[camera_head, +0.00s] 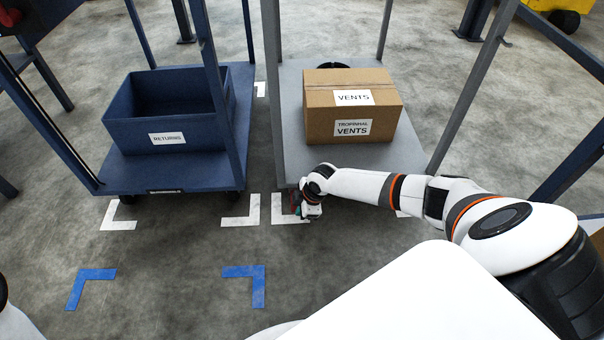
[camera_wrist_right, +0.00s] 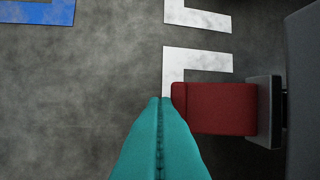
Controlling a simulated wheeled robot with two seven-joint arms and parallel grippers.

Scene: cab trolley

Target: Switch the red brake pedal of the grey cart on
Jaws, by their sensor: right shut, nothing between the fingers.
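The grey cart (camera_head: 292,120) stands right of centre in the head view and carries a cardboard box. Its red brake pedal (camera_wrist_right: 215,108) shows in the right wrist view, sticking out to the left from a dark grey bracket (camera_wrist_right: 264,112) on the cart. My right gripper (camera_head: 312,212) is low at the cart's near edge in the head view. In the right wrist view its teal fingers (camera_wrist_right: 160,102) are shut and empty, with the tips beside the pedal's free left end. I cannot tell whether they touch it. In the head view the pedal is largely hidden by my gripper. My left gripper is out of view.
A blue cart (camera_head: 180,175) with a blue RETURNS bin (camera_head: 125,128) stands to the left, a narrow gap away. The VENTS box (camera_head: 385,95) sits on the grey cart. White (camera_head: 240,215) and blue (camera_head: 250,283) corner marks lie flat on the floor. The near floor is clear.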

